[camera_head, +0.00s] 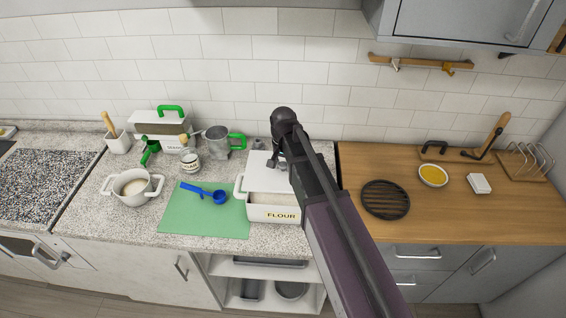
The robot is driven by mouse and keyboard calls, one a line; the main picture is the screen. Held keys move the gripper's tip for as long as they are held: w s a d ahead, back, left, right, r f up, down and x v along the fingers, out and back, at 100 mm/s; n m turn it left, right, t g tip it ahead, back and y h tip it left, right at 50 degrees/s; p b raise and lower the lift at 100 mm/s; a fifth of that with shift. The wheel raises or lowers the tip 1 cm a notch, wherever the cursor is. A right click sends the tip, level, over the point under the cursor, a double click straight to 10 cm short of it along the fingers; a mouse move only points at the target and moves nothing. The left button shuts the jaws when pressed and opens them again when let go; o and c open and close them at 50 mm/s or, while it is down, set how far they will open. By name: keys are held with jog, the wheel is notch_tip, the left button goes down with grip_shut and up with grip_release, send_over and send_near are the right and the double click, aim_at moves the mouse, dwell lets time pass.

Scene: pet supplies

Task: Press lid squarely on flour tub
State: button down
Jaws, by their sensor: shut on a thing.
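The flour tub (259,213) is a white rectangular container labelled FLOUR, standing at the right end of the granite counter. Its handle shows at the left. A pale flat lid (262,178) is at the tub's back part, and part of the open top shows in front of it. My gripper (279,163) is shut on the lid near its upper right part. My arm hides the right side of the lid and tub. I cannot tell whether the lid touches the tub's rim.
A green mat (190,224) with a blue scoop (205,193) lies left of the tub. A white pot (135,188), a glass jar (189,160) and a metal sifter (216,143) stand farther left and behind. A black trivet (385,200) lies on the wooden counter at right.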

jog(key=shift+f, duration=0.2)
notch_tip(320, 180, down, 6)
jog(key=b, duration=0.6)
dwell(0.4)
jog(key=shift+f+b, duration=0.2)
jog(key=shift+b, duration=0.15)
dwell(1.7)
jog(key=shift+c, duration=1.3)
grip_release()
jog(key=shift+o, duration=0.3)
jog(key=shift+o, duration=1)
jog(key=shift+r, duration=0.15)
